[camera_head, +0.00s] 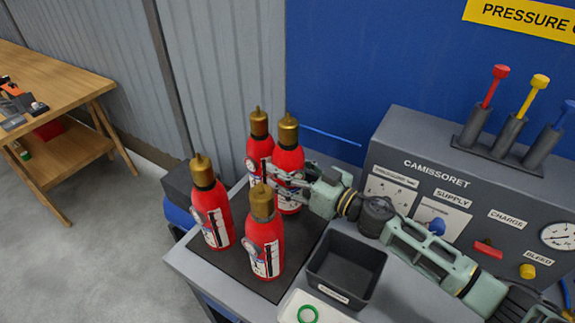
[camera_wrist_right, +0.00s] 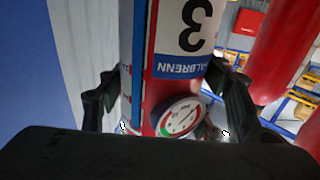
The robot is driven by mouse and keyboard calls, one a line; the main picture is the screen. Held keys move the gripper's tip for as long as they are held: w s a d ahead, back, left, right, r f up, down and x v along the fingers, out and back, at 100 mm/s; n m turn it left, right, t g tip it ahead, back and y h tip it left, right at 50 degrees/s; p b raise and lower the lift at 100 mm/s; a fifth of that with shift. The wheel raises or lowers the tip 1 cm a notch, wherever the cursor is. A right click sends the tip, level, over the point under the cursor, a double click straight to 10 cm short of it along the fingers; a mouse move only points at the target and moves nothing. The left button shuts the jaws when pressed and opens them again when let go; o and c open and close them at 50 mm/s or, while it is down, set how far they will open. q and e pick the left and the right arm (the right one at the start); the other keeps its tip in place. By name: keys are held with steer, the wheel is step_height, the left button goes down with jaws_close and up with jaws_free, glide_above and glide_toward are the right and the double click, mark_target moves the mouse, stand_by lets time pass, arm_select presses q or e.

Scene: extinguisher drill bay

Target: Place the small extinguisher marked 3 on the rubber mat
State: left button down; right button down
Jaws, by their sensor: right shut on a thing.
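A red extinguisher with a brass top (camera_head: 289,134) stands upright at the back right of the dark rubber mat (camera_head: 301,240). My right gripper (camera_head: 283,178) reaches in from the right and is shut around its body. In the right wrist view this extinguisher (camera_wrist_right: 182,28) shows a large 3, upside down, and a round gauge between the fingers (camera_wrist_right: 165,100). Its base is at the mat's surface; I cannot tell whether it touches. My left gripper is not in view.
Three more red extinguishers stand close by on the mat: back (camera_head: 258,135), left (camera_head: 212,212) and front (camera_head: 265,240). A black open bin (camera_head: 345,265) is right of the mat. A grey control panel (camera_head: 470,185) stands behind my right arm.

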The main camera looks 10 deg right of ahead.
steer(key=shift+f, duration=1.2)
steer(key=c, duration=1)
jaws_free()
steer(key=shift+f+b, duration=0.3)
steer(key=shift+f, duration=0.1)
steer(key=o, duration=0.4)
steer(key=shift+s+r, duration=0.1)
steer(key=shift+s, duration=0.1)
steer(key=shift+o, duration=0.2)
steer(key=b+v, duration=0.2)
steer(key=v, duration=1)
steer(key=shift+b, duration=0.35)
